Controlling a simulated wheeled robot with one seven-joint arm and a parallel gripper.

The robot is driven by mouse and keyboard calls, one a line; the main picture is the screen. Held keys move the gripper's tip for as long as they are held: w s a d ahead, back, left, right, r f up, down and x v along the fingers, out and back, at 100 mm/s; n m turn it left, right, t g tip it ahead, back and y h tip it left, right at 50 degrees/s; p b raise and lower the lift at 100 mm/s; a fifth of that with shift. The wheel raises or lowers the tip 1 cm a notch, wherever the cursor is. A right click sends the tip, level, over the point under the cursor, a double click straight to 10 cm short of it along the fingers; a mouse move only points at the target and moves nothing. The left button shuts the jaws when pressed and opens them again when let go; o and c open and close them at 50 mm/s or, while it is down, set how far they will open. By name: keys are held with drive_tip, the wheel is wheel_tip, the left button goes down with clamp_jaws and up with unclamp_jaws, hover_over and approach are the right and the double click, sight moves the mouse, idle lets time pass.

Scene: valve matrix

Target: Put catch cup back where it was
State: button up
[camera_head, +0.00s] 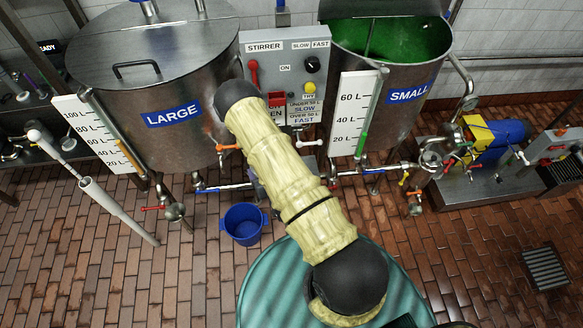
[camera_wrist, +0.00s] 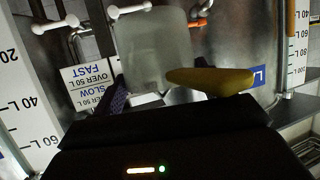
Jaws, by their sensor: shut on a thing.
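A pale grey, translucent cup (camera_wrist: 152,48), which I take as the catch cup, is in front of my gripper (camera_wrist: 150,88) in the wrist view. My gripper is shut on it near its lower edge in the picture. A dark speckled piece is at the cup's left side and a rounded yellow piece at its right. The wrist view is upside down, as the sign lettering shows. In the head view my arm crosses the middle, up to the tanks; it hides my gripper and the cup.
The large tank (camera_head: 170,95) and small tank (camera_head: 395,75) flank the stirrer panel (camera_head: 285,72). Pipes with coloured valve handles run below them. A blue bucket (camera_head: 243,222) stands on the brick floor. A blue and yellow pump (camera_head: 495,140) is at right. Open floor lies at lower left.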

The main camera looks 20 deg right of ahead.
drive_tip(key=w+d+f+b, duration=0.1)
drive_tip(key=d+f+b, duration=0.95)
drive_tip(key=b, duration=0.55)
drive_tip(key=s+d+f+n+y+b, duration=0.2)
drive_tip(key=s+d+f+b, duration=0.4)
drive_tip(key=d+b, duration=0.5)
drive_tip(key=f+b, duration=0.1)
drive_tip(key=b, duration=0.1)
drive_tip(key=shift+s+f+b, duration=0.25)
drive_tip(key=shift+f+b, duration=0.15)
drive_tip(key=shift+w, duration=0.1)
drive_tip(key=w+a, duration=0.2)
drive_tip(key=w, duration=1.4)
drive_tip(key=shift+w+a+p, duration=0.2)
drive_tip(key=shift+a+p, duration=0.1)
drive_tip(key=shift+a, duration=0.05)
drive_tip(key=shift+w, duration=0.1)
